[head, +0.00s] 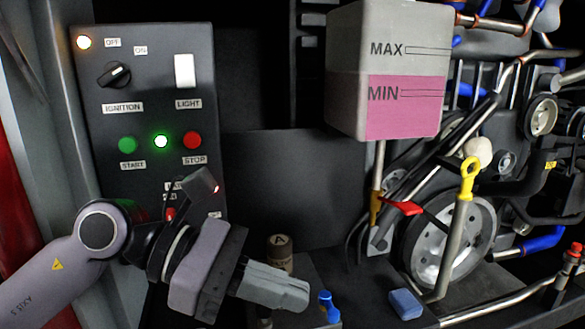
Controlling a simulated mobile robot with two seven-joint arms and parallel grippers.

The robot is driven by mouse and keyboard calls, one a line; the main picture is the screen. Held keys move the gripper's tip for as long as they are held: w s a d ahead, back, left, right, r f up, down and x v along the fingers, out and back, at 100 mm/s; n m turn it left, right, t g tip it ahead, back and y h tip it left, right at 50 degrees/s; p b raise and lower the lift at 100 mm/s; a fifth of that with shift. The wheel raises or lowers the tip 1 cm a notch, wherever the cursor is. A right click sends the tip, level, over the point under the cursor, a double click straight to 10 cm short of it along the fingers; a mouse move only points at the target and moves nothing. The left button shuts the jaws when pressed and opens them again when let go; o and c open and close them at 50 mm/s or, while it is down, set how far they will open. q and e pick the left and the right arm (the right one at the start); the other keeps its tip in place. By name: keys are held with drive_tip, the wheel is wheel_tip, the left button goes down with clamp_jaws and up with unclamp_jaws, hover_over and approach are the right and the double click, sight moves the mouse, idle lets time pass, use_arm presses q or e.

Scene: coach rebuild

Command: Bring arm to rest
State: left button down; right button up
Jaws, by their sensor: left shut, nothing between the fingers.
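My left arm comes in from the lower left. Its gripper (300,294) is shut with nothing held, pointing right and slightly down. It is in front of the lower part of the dark control panel (140,200) and partly hides a cylinder marked A (280,252) behind it. The gripper's tips end just left of a small blue tap-like part (328,307). My right gripper does not show.
The panel has a lit green lamp (161,141), a green START button (128,145) and a red STOP button (192,141). A tank (345,60) with pink fluid hangs above. Engine pulleys, a yellow dipstick handle (468,175) and a blue block (406,304) are right.

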use_arm(q)
drive_tip(key=w+a+f+m+t+y+p, duration=0.15)
drive_tip(key=w+a+f+m+t, duration=0.3)
drive_tip(key=m+t, duration=0.9)
drive_tip(key=w+a+f+m+t+p, duration=0.35)
drive_tip(key=a+m+t, duration=0.2)
drive_tip(key=m, duration=1.45)
drive_tip(key=s+a+f+n+g+y, duration=0.2)
drive_tip(key=s+f+n, duration=0.3)
drive_tip(key=f, duration=0.3)
drive_tip(key=s+a+f+n+g+y+p, duration=0.1)
drive_tip(key=s+a+f+n+g+y, duration=0.2)
drive_tip(key=f, duration=0.6)
drive_tip(key=s+a+f+n+g+y+p, duration=0.1)
drive_tip(key=s+a+f+n+g+y, duration=0.1)
drive_tip(key=s+a+f+n+y, duration=0.2)
drive_tip(key=s+f+n+y, duration=0.1)
drive_tip(key=s+f+n, duration=0.2)
drive_tip(key=s+f, duration=0.1)
drive_tip(key=shift+s+f+n+g, duration=0.3)
drive_tip(key=shift+f+n, duration=0.05)
drive_tip(key=shift+f, duration=0.35)
